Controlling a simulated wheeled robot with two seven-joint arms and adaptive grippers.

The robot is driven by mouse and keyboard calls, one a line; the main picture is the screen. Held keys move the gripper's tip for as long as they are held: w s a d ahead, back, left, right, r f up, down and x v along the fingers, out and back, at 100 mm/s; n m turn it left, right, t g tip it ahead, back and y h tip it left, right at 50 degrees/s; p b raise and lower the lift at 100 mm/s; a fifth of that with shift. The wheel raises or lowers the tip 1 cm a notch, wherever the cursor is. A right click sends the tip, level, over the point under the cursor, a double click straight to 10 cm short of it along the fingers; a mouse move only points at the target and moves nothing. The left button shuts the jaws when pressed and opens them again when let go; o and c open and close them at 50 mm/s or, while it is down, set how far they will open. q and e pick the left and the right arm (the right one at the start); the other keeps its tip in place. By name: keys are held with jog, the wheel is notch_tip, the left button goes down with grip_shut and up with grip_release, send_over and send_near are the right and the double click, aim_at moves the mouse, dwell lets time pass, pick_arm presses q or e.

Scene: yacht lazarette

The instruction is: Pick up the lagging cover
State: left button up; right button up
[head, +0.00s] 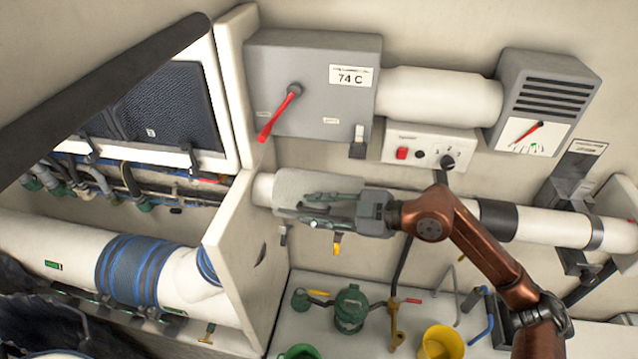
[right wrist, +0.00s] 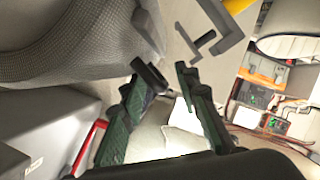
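A pale grey sleeve, which looks like the lagging cover (head: 292,184), sits around the left end of the white horizontal pipe on the back wall. My right gripper (head: 308,207) is in front of its lower side, fingers pointing left. In the right wrist view, a grey woven curved surface (right wrist: 55,45), apparently the same cover, fills the upper left. The right gripper's green-padded fingers (right wrist: 165,80) are apart, with nothing seen held between them. Whether a finger touches the cover cannot be told. My left gripper is not in view.
A white partition (head: 238,255) stands just left of the cover. A grey box with a red lever (head: 312,90) and a switch panel (head: 430,147) are above the pipe. Below are a green valve (head: 350,308) and a yellow bucket (head: 442,343).

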jog(key=shift+a, duration=0.15)
jog(key=c, duration=0.3)
jog(key=shift+s, duration=0.1)
jog(key=c, duration=0.5)
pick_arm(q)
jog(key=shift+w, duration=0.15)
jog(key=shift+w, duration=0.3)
pick_arm(e)
jog(key=shift+r, duration=0.1)
